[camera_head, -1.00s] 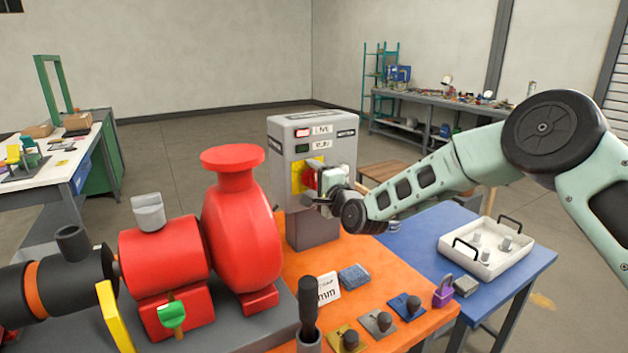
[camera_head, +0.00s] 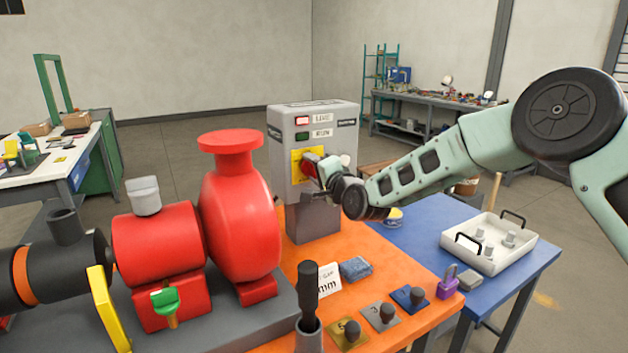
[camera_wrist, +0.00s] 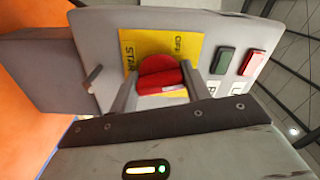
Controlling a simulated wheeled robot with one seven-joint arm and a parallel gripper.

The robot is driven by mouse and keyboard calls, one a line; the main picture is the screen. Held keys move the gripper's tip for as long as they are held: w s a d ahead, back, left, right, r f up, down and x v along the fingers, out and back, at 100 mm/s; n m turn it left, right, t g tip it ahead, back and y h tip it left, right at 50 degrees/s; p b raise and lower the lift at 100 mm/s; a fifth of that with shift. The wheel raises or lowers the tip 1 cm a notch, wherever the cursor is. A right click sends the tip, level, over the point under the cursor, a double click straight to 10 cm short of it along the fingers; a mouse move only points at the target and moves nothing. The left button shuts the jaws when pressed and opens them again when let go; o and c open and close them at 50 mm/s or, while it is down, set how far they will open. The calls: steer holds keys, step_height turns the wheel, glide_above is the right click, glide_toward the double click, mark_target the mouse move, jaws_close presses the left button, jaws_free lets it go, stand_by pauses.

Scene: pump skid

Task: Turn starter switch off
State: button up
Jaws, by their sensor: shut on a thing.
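The grey starter box (camera_head: 345,130) stands at the back of the orange bench. Its red rotary switch (camera_head: 310,166) sits on a yellow plate (camera_head: 297,158) on the front face. My gripper (camera_head: 324,168) reaches it from the right and is shut on the switch. In the wrist view, the fingers (camera_wrist: 160,87) lie on either side of the red switch handle (camera_wrist: 160,72), against the yellow plate (camera_wrist: 185,45) with OFF and START lettering. The wrist view is rolled, and the handle's exact setting is hard to tell. A red LIVE lamp (camera_head: 302,121) and a green RUN lamp (camera_head: 302,136) are above.
A red pump (camera_head: 240,215) stands left of the box. Several knobbed plates, a tool in a holder (camera_head: 308,300) and a purple padlock (camera_head: 447,283) lie along the front of the orange bench. A white tray (camera_head: 489,262) rests on the blue table to the right.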

steer(key=n+b, duration=0.3)
steer(key=b, duration=0.1)
steer(key=shift+f+n, duration=0.3)
steer(key=shift+n, duration=0.1)
steer(key=n+b, duration=0.4)
steer(key=shift+n+b, duration=0.3)
steer(key=shift+b, duration=0.1)
steer(key=n+b, duration=0.3)
steer(key=n, duration=0.1)
steer(key=shift+r, duration=0.1)
steer(key=shift+r+n+b, duration=0.15)
steer(key=shift+n+b, duration=0.8)
steer(key=shift+n, duration=0.15)
steer(key=o, duration=1)
steer(key=shift+c, duration=0.2)
steer(key=shift+d, duration=0.1)
